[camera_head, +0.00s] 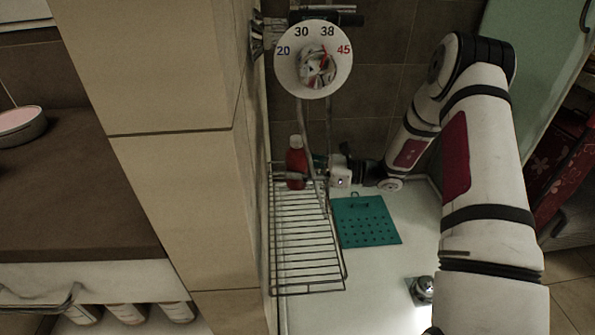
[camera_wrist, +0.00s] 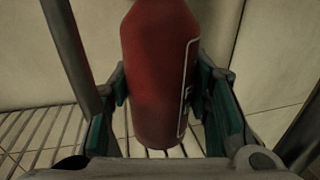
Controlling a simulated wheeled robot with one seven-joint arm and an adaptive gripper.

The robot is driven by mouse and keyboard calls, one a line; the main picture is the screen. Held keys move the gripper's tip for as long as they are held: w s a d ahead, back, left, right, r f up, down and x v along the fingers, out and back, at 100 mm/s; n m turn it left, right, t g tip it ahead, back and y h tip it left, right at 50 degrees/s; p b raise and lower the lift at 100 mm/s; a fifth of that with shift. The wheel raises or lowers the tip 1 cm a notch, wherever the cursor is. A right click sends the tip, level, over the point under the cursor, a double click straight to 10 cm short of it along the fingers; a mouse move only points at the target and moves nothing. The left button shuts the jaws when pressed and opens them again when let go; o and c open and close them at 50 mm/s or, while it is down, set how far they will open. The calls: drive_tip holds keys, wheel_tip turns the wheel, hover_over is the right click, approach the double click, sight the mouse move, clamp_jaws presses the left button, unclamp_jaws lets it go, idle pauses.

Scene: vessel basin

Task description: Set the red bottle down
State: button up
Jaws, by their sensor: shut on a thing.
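The red bottle (camera_head: 296,165) is upright at the far end of the wire rack (camera_head: 305,245) in the head view, against the tiled wall. It has a pale cap. In the wrist view the red bottle (camera_wrist: 160,75) stands between the green finger pads of my gripper (camera_wrist: 162,100), which touch it on both sides. Its base shows just over the rack's wires (camera_wrist: 40,130); I cannot tell whether it touches them. In the head view my gripper (camera_head: 318,165) reaches in from the right and is partly hidden by pipes.
A teal perforated mat (camera_head: 367,222) lies in the white basin (camera_head: 375,285) right of the rack. A round temperature dial (camera_head: 290,65) and metal pipes stand above and in front of the bottle. A drain fitting (camera_head: 421,290) is at the lower right. The rack's nearer part is empty.

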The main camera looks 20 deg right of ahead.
drive_tip(key=shift+f, duration=0.1)
drive_tip(key=o, duration=1.4)
